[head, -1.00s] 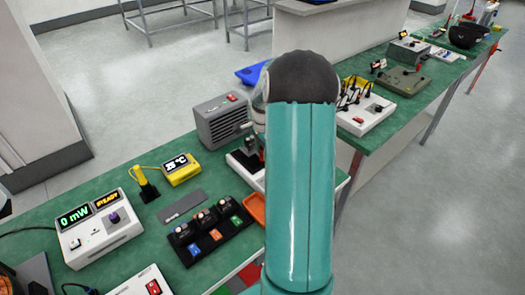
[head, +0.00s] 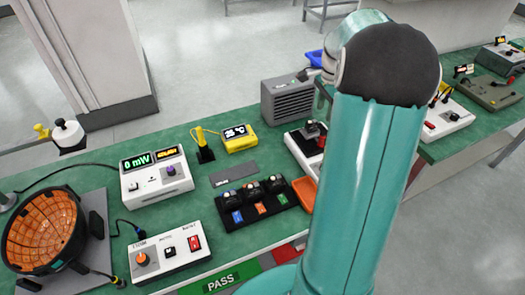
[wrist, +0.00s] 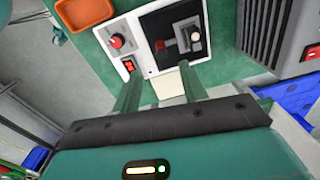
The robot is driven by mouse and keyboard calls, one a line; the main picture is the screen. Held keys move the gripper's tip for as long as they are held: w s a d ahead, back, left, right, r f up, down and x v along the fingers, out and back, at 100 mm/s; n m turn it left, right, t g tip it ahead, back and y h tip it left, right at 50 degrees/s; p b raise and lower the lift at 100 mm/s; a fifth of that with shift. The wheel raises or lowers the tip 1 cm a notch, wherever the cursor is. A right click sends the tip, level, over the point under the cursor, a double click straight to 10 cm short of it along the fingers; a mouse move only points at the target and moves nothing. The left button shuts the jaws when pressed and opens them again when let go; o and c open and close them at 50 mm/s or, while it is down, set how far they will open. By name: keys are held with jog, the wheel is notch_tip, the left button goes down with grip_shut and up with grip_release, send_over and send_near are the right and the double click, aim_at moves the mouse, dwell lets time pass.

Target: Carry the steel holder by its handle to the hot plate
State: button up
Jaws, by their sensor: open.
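A white box (wrist: 117,33) with a red knob, a red switch and a dark top plate looks like the hot plate. It also shows in the head view (head: 295,151), partly behind my arm. A small grey metal piece (wrist: 193,38) with a red handle (wrist: 160,45) is on or over its dark plate, and looks like the steel holder. It also shows in the head view (head: 310,129). My gripper (wrist: 160,71) is open and empty, its two teal fingers apart near the box's edge. In the head view my arm hides most of my gripper.
A grey vented unit (head: 286,101) stands behind the white box. An orange tray (head: 305,194) lies beside it. A black rack (head: 258,212) with several small units, a yellow temperature display (head: 239,138) and a meter (head: 155,182) stand to the left. A bench gap lies to the right.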

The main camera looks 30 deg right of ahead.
jog(key=s+a+r+n+t, duration=0.1)
jog(key=a+r+n, duration=0.2)
jog(key=a, duration=0.5)
jog(key=s+a+r+n+t+h, duration=0.1)
jog(key=s+a+r+n, duration=0.1)
jog(key=a+r+n, duration=0.35)
jog(key=s+a+r+n+t, duration=0.1)
jog(key=a+r+n, duration=0.1)
jog(key=a, duration=0.7)
jog(key=s+a+n+t+y, duration=0.1)
jog(key=s+a+n+t, duration=0.1)
jog(key=s+a+n, duration=0.8)
jog(key=s+a, duration=0.1)
jog(key=a, duration=0.2)
jog(key=shift+s+a+f, duration=0.2)
jog(key=shift+s+f, duration=0.1)
jog(key=shift+f, duration=0.1)
jog(key=shift+d, duration=0.1)
